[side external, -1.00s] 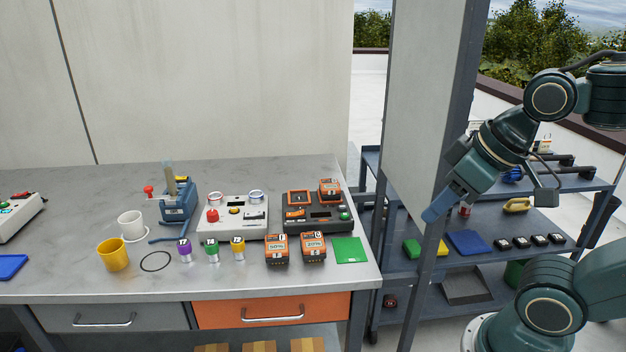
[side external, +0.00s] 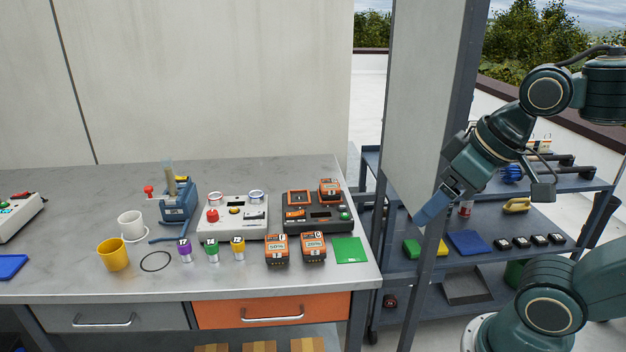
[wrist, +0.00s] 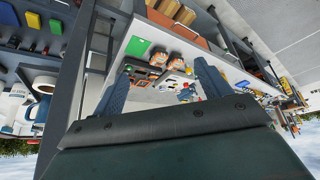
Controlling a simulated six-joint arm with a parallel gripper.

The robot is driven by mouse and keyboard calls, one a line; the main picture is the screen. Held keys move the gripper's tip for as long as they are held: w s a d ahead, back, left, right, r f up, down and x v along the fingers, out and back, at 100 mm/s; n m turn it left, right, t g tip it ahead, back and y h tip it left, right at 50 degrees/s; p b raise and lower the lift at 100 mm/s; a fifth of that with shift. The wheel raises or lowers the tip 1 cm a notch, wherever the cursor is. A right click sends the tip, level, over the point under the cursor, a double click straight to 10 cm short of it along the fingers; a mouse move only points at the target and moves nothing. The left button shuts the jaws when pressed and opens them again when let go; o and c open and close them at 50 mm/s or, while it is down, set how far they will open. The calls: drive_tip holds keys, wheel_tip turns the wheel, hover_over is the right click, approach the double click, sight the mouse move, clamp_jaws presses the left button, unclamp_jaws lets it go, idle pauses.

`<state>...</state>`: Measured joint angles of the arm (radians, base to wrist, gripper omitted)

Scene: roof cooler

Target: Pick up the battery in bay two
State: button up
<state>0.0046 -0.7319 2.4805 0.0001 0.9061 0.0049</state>
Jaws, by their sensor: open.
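A dark charger (side external: 318,222) stands on the grey bench toward its right end. One orange and black battery (side external: 330,190) sits in the charger's right rear bay. The other bay (side external: 299,198) shows an orange frame and looks empty. Two more orange and black batteries, a left one (side external: 277,249) and a right one (side external: 314,247), stand on the bench in front of the charger. My gripper (side external: 428,212) is to the right of the bench, by the upright post and apart from all batteries. In the wrist view its two blue fingers (wrist: 160,92) are spread with nothing between them.
A grey post and panel (side external: 425,110) stand between my arm and the bench. A green pad (side external: 349,250) lies beside the batteries. A grey tester box (side external: 232,218) is left of the charger. A shelf cart (side external: 480,245) holds small items.

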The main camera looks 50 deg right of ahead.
drive_tip(key=w+d+r+m+g, duration=0.1)
drive_tip(key=w+r, duration=0.2)
drive_tip(key=w, duration=0.2)
drive_tip(key=w+d+r+m, duration=0.1)
drive_tip(key=w+d+r, duration=0.1)
drive_tip(key=w, duration=0.3)
drive_tip(key=m+g, duration=0.5)
drive_tip(key=m, duration=0.2)
hover_over(330, 184)
wheel_tip(330, 184, down, 12)
drive_tip(key=r, duration=0.1)
drive_tip(key=shift+d+f, duration=0.15)
drive_tip(key=shift+f, duration=0.45)
drive_tip(key=shift+f, duration=4.3)
drive_tip(key=shift+f, duration=0.1)
